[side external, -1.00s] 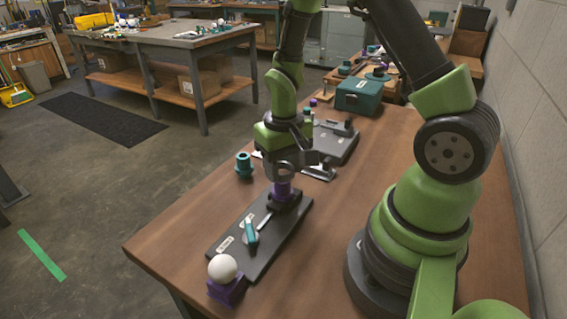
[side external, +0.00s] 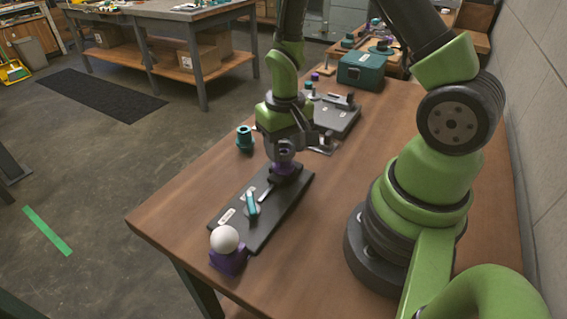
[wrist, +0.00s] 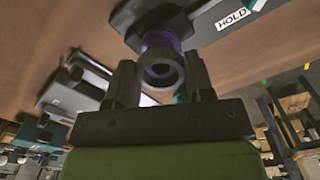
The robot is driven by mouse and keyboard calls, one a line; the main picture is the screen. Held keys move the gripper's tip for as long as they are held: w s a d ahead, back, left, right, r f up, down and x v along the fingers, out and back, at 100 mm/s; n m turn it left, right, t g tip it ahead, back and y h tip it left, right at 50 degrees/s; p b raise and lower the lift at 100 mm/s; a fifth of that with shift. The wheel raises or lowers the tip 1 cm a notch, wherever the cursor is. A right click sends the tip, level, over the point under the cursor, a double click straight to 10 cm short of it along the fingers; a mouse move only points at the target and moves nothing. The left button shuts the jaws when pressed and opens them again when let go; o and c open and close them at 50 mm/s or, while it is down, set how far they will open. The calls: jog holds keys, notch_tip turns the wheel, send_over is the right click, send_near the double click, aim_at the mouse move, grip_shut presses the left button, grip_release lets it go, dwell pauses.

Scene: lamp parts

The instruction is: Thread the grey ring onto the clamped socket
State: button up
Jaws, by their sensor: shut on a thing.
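The grey ring (wrist: 178,66) sits between the two fingers of my gripper (wrist: 160,80), which is shut on it. The purple socket (wrist: 158,40) shows directly behind the ring in the wrist view, held in the dark clamp block. In the side view my gripper (side external: 285,148) is low over the far end of the dark board, and only a short purple band of the socket (side external: 283,168) shows beneath the ring. The ring is in line with the socket and at its upper end. My fingers partly hide the ring, so I cannot tell how far it surrounds the socket.
The dark board (side external: 240,225) carries a teal-handled lever (side external: 251,203). A white ball on a purple block (side external: 228,258) stands at its near end. A teal flanged part (side external: 245,138) stands left of my gripper. A grey fixture plate (side external: 338,118) and teal box (side external: 361,72) lie behind.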

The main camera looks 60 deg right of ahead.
jog(key=shift+f, duration=0.5)
jog(key=shift+f, duration=0.65)
dwell(1.1)
jog(key=shift+o, duration=1)
jog(key=c, duration=0.4)
jog(key=shift+f, duration=0.1)
jog(key=shift+c, duration=0.5)
